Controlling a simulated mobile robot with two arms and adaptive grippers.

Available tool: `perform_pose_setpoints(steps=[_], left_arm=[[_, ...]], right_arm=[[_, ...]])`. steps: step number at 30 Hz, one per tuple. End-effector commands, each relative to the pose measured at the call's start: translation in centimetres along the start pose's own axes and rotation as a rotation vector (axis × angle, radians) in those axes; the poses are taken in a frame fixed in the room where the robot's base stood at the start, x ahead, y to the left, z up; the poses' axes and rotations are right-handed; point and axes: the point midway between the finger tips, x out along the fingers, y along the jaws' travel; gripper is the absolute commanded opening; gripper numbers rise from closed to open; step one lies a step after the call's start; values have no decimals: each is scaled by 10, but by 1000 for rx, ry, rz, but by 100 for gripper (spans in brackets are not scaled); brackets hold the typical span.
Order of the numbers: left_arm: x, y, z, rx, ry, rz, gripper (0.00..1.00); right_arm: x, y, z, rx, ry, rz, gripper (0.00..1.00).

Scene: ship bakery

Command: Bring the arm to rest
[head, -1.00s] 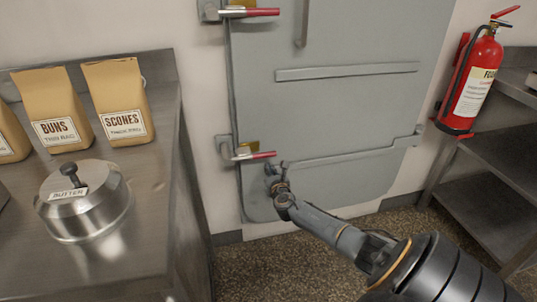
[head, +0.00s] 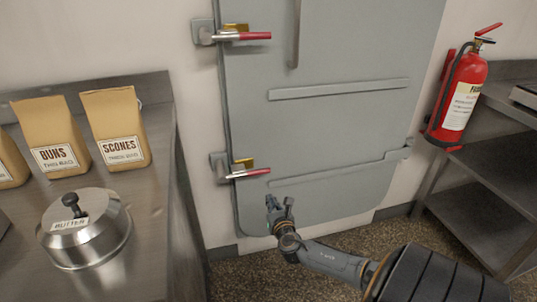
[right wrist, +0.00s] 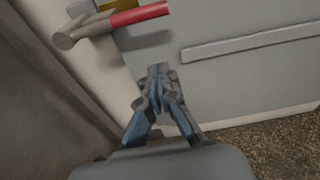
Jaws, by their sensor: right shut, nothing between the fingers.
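My right gripper (head: 279,207) is in front of the lower part of the grey door (head: 340,135), below the lower red-tipped latch handle (head: 246,173). Its fingers are shut with nothing between them. In the right wrist view the right gripper (right wrist: 157,75) points toward the door, and the red-tipped handle (right wrist: 140,15) shows at the top, apart from the fingers. My right arm comes in from the lower right. My left gripper is not in view.
A steel counter (head: 150,215) at the left holds a lidded butter dish (head: 88,240) and paper bags marked buns (head: 52,135) and scones (head: 115,128). A fire extinguisher (head: 457,100) hangs right of the door, above a steel shelf (head: 490,165). Speckled floor is open below.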

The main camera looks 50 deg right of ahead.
Motion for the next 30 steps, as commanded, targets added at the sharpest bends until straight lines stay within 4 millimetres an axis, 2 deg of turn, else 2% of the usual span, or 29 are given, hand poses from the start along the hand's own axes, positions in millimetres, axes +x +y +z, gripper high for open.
perform_pose_setpoints(steps=[21,23,26,29,30], left_arm=[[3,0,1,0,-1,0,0],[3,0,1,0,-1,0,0],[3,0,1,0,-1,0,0],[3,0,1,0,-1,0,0],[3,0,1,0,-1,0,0]], right_arm=[[-5,1,-4,22,9,-3,0],[-12,4,-14,89,33,-14,0],[-36,12,-48,336,123,-66,0],[-79,27,-99,707,259,-182,0],[-100,35,-120,867,317,-247,0]])
